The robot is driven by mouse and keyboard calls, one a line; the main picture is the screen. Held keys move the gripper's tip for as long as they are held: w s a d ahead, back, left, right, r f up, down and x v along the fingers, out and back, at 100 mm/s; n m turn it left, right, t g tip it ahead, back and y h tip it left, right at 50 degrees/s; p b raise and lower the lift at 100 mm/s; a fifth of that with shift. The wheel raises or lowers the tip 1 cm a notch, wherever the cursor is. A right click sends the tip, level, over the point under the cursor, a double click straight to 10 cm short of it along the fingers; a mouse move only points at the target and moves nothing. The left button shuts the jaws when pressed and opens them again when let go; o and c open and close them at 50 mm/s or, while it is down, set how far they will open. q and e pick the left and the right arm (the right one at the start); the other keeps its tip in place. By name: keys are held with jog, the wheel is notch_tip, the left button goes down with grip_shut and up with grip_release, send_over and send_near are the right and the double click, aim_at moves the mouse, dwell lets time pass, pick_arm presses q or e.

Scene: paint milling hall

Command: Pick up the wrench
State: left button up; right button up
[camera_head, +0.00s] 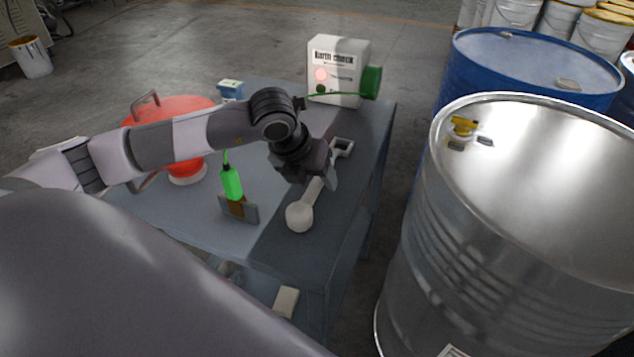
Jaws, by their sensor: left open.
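The wrench (300,216) is pale grey and lies on the dark right part of the table. Its rounded end points toward me and its shaft runs back under my left gripper. A squared, open end (343,148) shows behind the gripper and seems to belong to it; the middle is hidden. My left gripper (322,182) is open, pointing down over the shaft, with one finger visible on the right side. I cannot tell whether the fingers touch the shaft. My right gripper is out of view.
A steel drum (540,190) and a blue drum (470,80) stand close right.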

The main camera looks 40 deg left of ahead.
pick_arm(q)
jog(key=shift+w+f, duration=0.15)
jog(key=shift+f, duration=0.2)
grip_shut()
jog(key=shift+r, duration=0.1)
jog(key=shift+r, duration=0.1)
